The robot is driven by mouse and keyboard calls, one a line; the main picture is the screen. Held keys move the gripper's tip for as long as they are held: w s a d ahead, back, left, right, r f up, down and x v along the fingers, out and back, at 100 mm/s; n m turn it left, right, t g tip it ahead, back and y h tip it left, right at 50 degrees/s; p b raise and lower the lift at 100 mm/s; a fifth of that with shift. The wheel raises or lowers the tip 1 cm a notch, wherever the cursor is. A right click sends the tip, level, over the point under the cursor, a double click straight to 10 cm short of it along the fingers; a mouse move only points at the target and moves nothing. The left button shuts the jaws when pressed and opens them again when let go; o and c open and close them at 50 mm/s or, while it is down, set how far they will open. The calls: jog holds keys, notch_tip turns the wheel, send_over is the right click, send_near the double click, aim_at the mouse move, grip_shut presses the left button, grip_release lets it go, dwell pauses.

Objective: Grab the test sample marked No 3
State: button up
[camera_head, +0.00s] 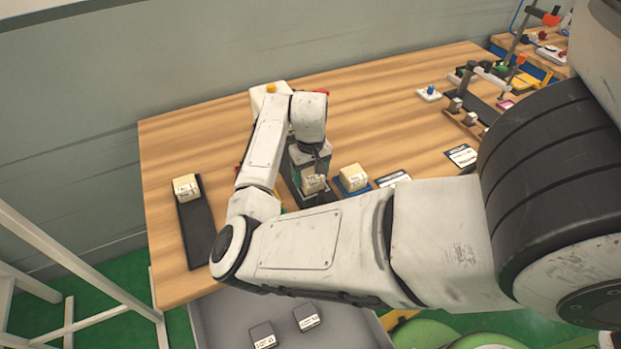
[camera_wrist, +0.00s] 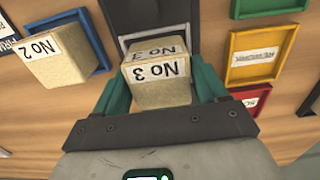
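The pale block marked No 3 (camera_wrist: 158,88) is in the middle of the wrist view, between the green fingers of my gripper (camera_wrist: 162,86). The fingers lie close along both its sides. I see no clear gap, but cannot tell whether they press on it. A small labelled block under my wrist also shows in the head view (camera_head: 314,183), in front of a dark device. The wrist view shows a dark device with a light frame (camera_wrist: 122,42) right behind the block. I cannot tell whether the block still rests on a support.
The block marked No 2 (camera_wrist: 62,55) sits by a blue tray (camera_wrist: 97,40), left in the wrist view. A yellow tray (camera_wrist: 268,35) and a red tray (camera_wrist: 262,92) are right. Another block (camera_head: 186,186) stands on a dark strip (camera_head: 197,235) at the wooden table's left.

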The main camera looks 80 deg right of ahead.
jog(key=c, duration=0.7)
jog(key=shift+r, duration=0.15)
